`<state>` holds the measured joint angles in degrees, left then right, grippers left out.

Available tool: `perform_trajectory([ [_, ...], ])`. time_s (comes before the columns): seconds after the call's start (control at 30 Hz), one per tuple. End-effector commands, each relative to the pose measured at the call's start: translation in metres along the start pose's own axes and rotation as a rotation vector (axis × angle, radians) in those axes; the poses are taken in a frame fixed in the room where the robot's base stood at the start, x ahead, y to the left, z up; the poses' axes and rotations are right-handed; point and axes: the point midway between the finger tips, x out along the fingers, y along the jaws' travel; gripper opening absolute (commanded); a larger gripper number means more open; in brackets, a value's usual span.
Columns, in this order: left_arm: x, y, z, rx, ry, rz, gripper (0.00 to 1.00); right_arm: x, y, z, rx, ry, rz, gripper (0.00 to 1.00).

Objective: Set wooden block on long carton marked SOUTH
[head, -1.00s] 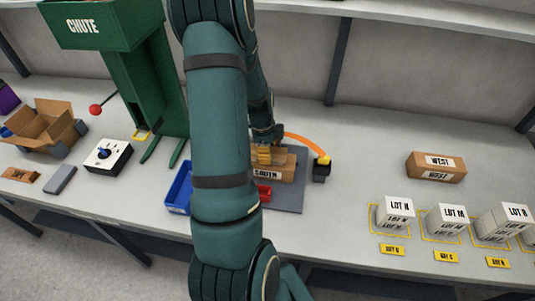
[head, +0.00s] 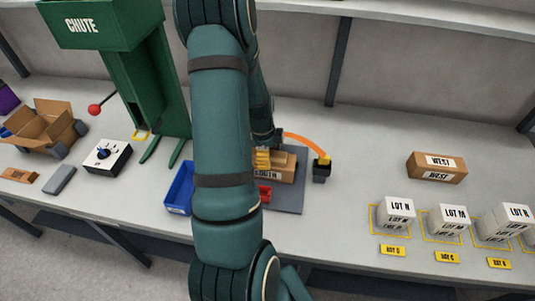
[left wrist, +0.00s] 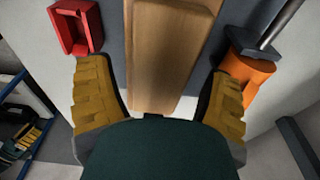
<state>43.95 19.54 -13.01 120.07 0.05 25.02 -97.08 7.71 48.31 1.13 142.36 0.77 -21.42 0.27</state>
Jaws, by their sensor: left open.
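The long carton marked SOUTH (head: 286,171) lies on a grey mat, partly hidden by my left arm. A long piece of plain light wood (left wrist: 165,50), seemingly the wooden block, shows between my left fingers in the left wrist view. It seems to lie along the carton's top, but I cannot clearly see where block and carton meet. My left gripper (left wrist: 158,98) is open, with a yellow finger on each side of the wood and gaps between.
A red bin (left wrist: 75,28) and an orange-based post (left wrist: 248,78) flank the wood. A blue bin (head: 180,187) stands left of the mat (head: 290,200). The WEST carton (head: 437,168) and white LOT boxes (head: 397,212) stand right.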

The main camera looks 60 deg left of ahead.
Motion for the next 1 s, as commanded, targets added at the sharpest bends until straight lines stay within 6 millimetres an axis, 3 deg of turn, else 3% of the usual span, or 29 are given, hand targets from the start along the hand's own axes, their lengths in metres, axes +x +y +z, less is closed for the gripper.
perform_trajectory([
  [0.17,-0.022,-0.001,-0.001,-0.001,0.001,-0.005,0.80,-0.005,-0.002,-0.001,0.000,0.000,-0.001,0.47],
  [0.4,-0.074,-0.001,-0.001,0.000,0.001,-0.006,0.80,-0.011,-0.004,-0.001,0.000,0.000,-0.002,0.47],
  [0.6,-0.106,-0.001,-0.001,0.000,0.001,-0.003,0.80,-0.013,-0.004,-0.002,0.000,0.000,-0.003,0.47],
  [0.8,-0.121,0.000,-0.001,0.000,0.000,-0.001,0.80,-0.015,-0.005,-0.002,0.000,0.000,-0.003,0.47],
  [1.0,-0.122,0.000,0.000,0.000,0.000,0.000,0.80,-0.015,-0.005,-0.002,0.000,0.000,-0.003,0.47],
])
